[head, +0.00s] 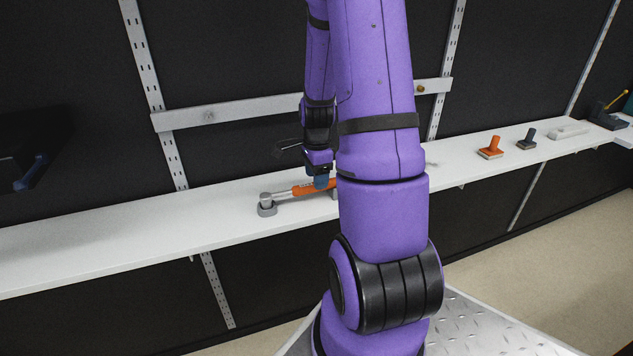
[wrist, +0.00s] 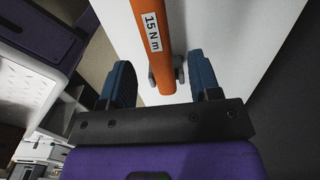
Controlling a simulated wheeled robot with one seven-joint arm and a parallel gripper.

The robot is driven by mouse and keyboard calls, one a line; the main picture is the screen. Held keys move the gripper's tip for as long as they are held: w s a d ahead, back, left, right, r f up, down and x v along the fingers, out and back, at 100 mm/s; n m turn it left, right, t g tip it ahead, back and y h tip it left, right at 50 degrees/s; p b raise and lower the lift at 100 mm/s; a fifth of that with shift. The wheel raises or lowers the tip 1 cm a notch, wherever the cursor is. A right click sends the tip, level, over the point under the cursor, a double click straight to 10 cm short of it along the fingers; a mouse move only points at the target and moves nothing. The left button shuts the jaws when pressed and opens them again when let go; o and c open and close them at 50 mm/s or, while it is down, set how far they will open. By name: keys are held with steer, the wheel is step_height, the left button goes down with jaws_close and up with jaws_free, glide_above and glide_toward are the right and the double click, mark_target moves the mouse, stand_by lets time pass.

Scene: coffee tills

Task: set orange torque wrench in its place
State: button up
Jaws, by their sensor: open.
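The orange torque wrench (head: 304,190) lies along the white shelf, its silver head at the left in a grey holder (head: 267,209). Its handle end is hidden behind my arm in the head view. In the wrist view the orange handle (wrist: 155,42) carries a "15 N m" label and runs over a grey support (wrist: 178,68). My gripper (head: 320,181) is at the handle. Its two blue fingers show in the wrist view (wrist: 164,84), open, one on each side of the handle end with gaps, not clamped on it.
The white shelf (head: 120,228) is bare to the left of the wrench. Farther right stand an orange-based tool (head: 490,149), a dark tool (head: 527,140) and a pale flat item (head: 568,132). A metal rail (head: 230,112) runs along the dark wall behind.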

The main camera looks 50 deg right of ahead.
step_height(320, 180, up, 8)
steer(key=shift+r, duration=0.25)
stand_by(0.5)
steer(key=s+a+r+n+t, duration=0.2)
steer(key=a+r+n, duration=0.6)
steer(key=a, duration=0.2)
steer(key=s+a+r+n+t, duration=0.2)
steer(key=s+a+r+n, duration=0.1)
steer(key=a+r+n, duration=0.7)
steer(key=s+a+r+n+t, duration=0.1)
steer(key=s+a+r+n, duration=0.1)
steer(key=s+a+n, duration=0.4)
steer(key=shift+s+a, duration=0.25)
steer(key=shift+s, duration=0.05)
